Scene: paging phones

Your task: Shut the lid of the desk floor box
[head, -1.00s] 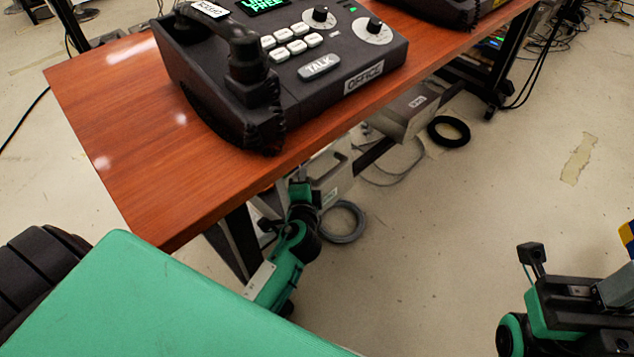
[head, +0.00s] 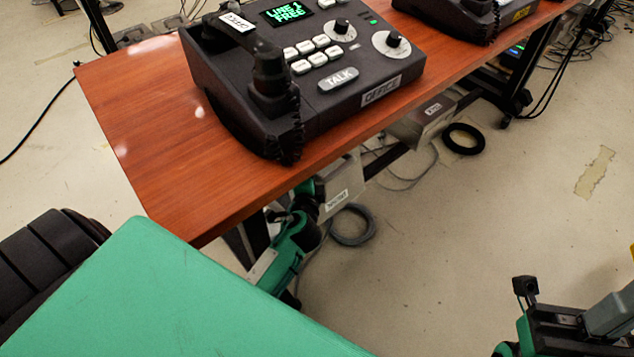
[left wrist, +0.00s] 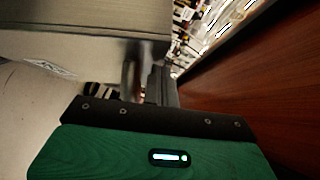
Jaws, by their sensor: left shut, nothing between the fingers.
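A pale grey box (head: 340,183) with a small label sits under the front edge of the desk in the head view. The desk hides part of it, and I cannot tell whether its lid is open or shut. My left arm reaches under the desk beside this box; its fingertips are hidden in the head view. In the left wrist view my left gripper (left wrist: 147,82) is shut and empty, close beside a grey box surface (left wrist: 75,45). My right gripper (head: 525,288) is at the lower right of the head view, far from the box; its jaw state is unclear.
The wooden desk (head: 150,150) overhangs the box and carries a dark desk phone (head: 335,105). Another grey box (head: 420,122) hangs or stands further along under the desk. A coiled cable (head: 352,226) and a black ring (head: 463,139) lie on the floor.

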